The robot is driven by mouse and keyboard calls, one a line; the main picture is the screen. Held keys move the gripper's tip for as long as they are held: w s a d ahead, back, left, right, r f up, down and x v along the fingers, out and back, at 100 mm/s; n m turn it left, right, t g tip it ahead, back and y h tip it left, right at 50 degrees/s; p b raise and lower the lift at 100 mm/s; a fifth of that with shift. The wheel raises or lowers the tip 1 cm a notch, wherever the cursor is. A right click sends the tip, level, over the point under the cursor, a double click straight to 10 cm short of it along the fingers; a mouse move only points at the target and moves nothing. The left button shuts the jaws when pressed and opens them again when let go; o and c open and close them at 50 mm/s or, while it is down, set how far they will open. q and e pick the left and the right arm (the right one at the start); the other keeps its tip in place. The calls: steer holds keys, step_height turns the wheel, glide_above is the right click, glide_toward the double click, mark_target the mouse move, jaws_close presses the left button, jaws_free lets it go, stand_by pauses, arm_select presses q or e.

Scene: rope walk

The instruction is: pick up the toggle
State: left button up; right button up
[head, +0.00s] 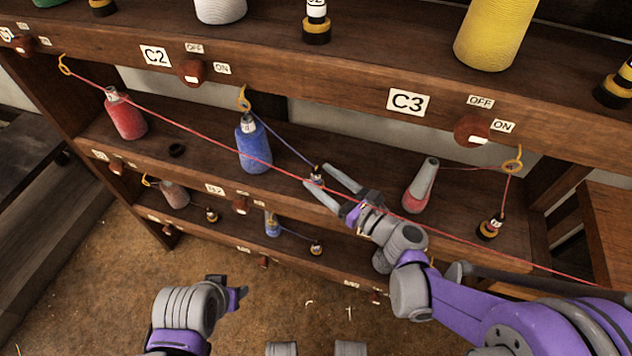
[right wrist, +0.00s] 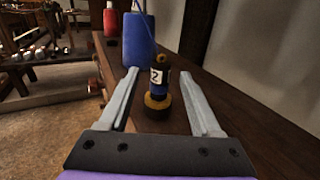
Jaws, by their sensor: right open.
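The toggle is a small dark peg with a white label reading 2 and a yellow-brown base. It stands upright on the middle shelf, between the fingers of my right gripper in the right wrist view (right wrist: 158,90), with a gap on each side. My right gripper (head: 315,173) is open, and its fingertips reach around the toggle (head: 317,176) in the head view, where they partly hide it. A blue cord runs from the toggle up to a yellow hook (head: 243,97). My left gripper (head: 238,293) is low, away from the shelves; its fingers do not show clearly.
A blue cone (head: 252,147), a red cone (head: 125,114) and a grey-red cone (head: 421,188) stand on the same shelf. Another toggle (head: 490,228) stands to the right. A long red cord (head: 190,129) crosses the shelf front near my right gripper. The shelf above overhangs.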

steer(key=x, duration=0.5)
steer(key=shift+w+a+f, duration=0.1)
steer(key=shift+w+a, duration=0.2)
steer(key=shift+d, duration=0.1)
jaws_close()
